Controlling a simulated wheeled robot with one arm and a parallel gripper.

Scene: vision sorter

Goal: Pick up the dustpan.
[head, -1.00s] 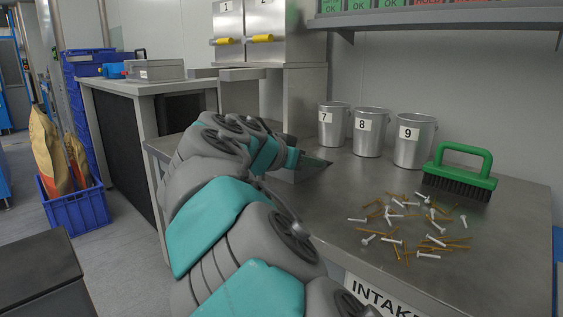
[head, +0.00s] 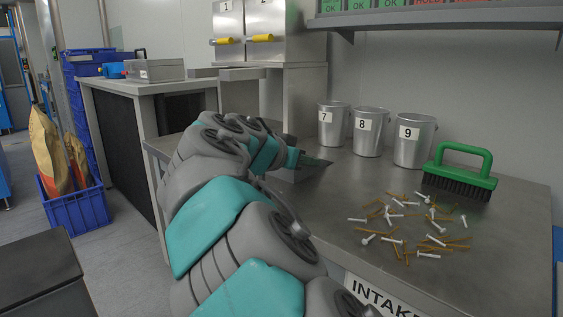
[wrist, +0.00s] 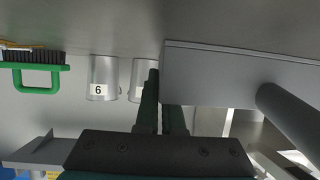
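A grey metal piece with a flat plate and a round bar, which looks like the dustpan (wrist: 225,75), fills the right of the wrist view. In the head view a grey part of it (head: 287,174) shows beside my gripper, mostly hidden by my arm. My gripper (wrist: 160,95) has two dark green fingers close together at the plate's left edge. One finger lies just outside that edge; the tip of the other is hidden behind the plate. I cannot tell whether they grip it. In the head view my gripper (head: 314,162) is low over the table.
Metal buckets 7 (head: 332,127), 8 (head: 367,140) and 9 (head: 412,150) stand along the wall. A green brush (head: 460,172) stands to their right. Loose screws and nails (head: 415,225) lie scattered on the table (head: 500,260). A shelf (head: 440,18) hangs above.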

